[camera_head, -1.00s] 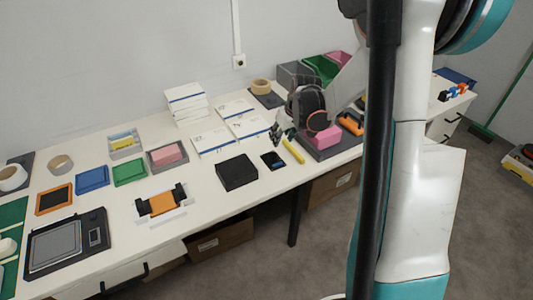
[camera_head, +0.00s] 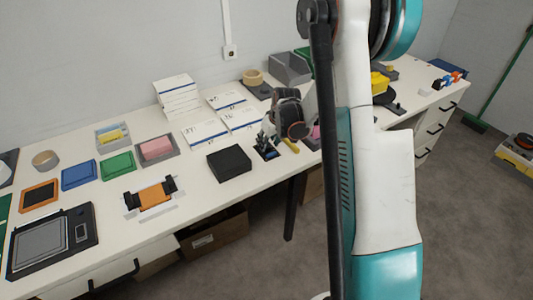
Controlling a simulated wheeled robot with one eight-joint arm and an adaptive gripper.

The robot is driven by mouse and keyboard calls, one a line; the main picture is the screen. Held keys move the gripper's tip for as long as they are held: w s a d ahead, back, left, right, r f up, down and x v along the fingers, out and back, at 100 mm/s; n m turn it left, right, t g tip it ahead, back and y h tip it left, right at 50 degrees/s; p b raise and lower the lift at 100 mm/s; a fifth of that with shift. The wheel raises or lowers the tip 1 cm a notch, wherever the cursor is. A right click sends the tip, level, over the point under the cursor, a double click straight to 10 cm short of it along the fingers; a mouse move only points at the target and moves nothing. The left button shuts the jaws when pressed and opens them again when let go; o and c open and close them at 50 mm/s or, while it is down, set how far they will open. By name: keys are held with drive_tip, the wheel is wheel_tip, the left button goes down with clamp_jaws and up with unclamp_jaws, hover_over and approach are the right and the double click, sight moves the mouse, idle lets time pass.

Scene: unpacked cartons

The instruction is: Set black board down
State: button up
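A small dark board (camera_head: 270,154) with a bluish patch lies on the white table, just right of a black box (camera_head: 229,163). I take this to be the black board. My gripper (camera_head: 265,145) is small in the head view, pointing down right at the board's far side. Its fingers overlap the board in the picture. I cannot tell whether they touch it or are open or shut. My wrist hides part of the area behind.
A yellow tool (camera_head: 290,146) lies close to the right of the board. An orange part in a white holder (camera_head: 153,197) and coloured trays stand to the left. The table's front edge is near.

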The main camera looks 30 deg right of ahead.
drive_tip(key=x, duration=0.2)
drive_tip(key=shift+w+f, duration=0.15)
drive_tip(key=shift+f, duration=0.05)
drive_tip(key=shift+r, duration=0.1)
clamp_jaws()
drive_tip(key=shift+r, duration=0.1)
